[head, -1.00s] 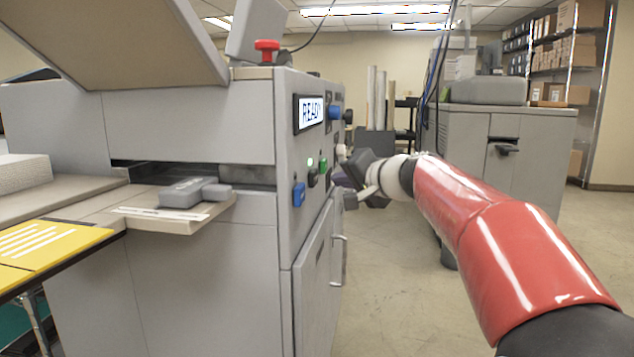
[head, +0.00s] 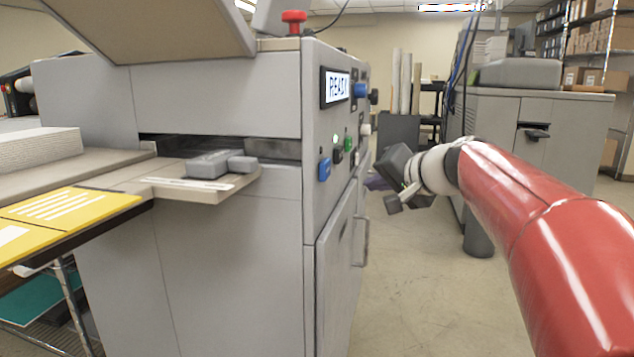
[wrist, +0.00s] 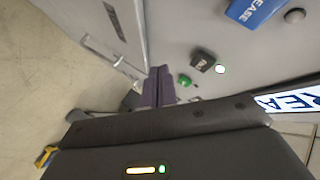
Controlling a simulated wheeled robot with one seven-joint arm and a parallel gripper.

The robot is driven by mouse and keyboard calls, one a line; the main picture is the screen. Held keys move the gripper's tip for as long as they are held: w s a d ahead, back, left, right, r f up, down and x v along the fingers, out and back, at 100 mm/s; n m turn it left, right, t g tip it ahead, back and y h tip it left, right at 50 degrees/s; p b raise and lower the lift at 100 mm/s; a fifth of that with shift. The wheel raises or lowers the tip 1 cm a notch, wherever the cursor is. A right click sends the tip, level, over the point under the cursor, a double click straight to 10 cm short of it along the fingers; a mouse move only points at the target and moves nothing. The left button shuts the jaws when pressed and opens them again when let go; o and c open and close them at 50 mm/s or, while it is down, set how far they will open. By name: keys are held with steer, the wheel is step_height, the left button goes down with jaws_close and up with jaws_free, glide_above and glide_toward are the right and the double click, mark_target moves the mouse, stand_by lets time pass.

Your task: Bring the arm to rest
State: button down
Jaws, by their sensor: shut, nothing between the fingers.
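My red arm (head: 545,200) reaches in from the right of the head view. My gripper (head: 377,183) is just right of the laminator's front panel, with a gap of floor showing between its dark body and the panel. In the wrist view the two purple fingers (wrist: 158,86) lie together, shut and empty. They stand in front of the grey panel, and I cannot tell the exact distance to it.
The grey laminator (head: 220,260) has a lit READY display (head: 337,87), a blue button (head: 324,170), a green button (head: 348,143) and a red stop button (head: 293,20). A grey cabinet (head: 500,120) stands behind my arm. Open floor (head: 430,300) lies below it.

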steer(key=s+f+n+g+h, duration=0.2)
steer(key=s+f+g+h, duration=0.1)
steer(key=s+f, duration=0.8)
steer(key=s+f+n+g+h, duration=0.3)
steer(key=s+f, duration=0.9)
steer(key=s, duration=0.8)
steer(key=shift+s+d+f+p, duration=0.15)
steer(key=shift+d+f+p, duration=0.15)
steer(key=shift+d, duration=0.05)
